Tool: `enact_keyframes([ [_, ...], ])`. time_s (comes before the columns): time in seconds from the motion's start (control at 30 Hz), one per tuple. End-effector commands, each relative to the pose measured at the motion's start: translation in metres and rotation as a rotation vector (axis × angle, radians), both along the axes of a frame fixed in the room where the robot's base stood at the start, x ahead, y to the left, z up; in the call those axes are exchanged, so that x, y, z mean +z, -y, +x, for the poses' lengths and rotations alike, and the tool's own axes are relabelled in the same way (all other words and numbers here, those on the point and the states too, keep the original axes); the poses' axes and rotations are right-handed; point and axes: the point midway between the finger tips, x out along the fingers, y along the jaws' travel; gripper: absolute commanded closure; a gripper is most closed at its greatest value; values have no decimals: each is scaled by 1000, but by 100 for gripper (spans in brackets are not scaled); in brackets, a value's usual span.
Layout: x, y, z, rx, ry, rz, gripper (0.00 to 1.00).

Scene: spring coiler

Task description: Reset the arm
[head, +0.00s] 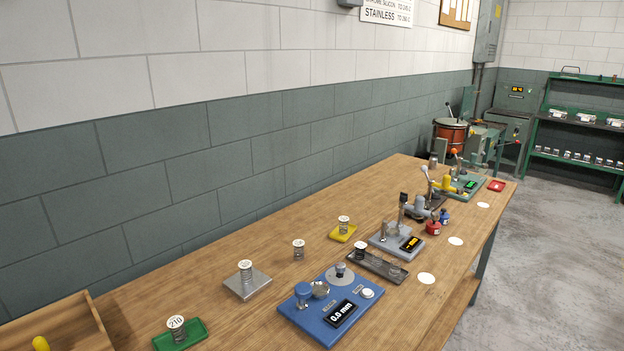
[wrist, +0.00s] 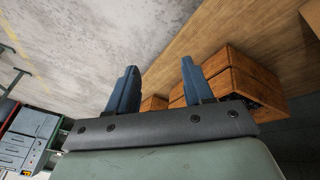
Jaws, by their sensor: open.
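My gripper (wrist: 158,72) shows only in the wrist view. Its two blue fingers stand wide apart with nothing between them. Past them are a pale concrete floor, a brown wooden surface and an orange-brown wooden box (wrist: 235,85), which lies beyond the right finger. I cannot tell how far away the box is. The head view shows neither my gripper nor my arm.
On the wooden bench (head: 220,325) stand a blue gauge (head: 305,318) reading 0.0 mm, a green plate (head: 198,336), a steel plate (head: 238,290), a yellow plate (head: 336,237) and a dark tray (head: 360,262). Several capped springs stand among them. Machines crowd the far end.

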Motion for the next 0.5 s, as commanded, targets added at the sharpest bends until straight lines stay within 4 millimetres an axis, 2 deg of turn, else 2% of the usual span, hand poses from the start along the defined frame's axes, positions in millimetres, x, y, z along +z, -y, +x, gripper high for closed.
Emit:
enact_keyframes([
  [0.03, -13, -28, -20, 6, -46, 31, 49],
  [0.2, -50, -103, -84, 13, -208, 121, 49],
  [0.37, -74, -166, -155, 15, -377, 187, 49],
  [0.5, -85, -213, -224, 16, -535, 227, 49],
])
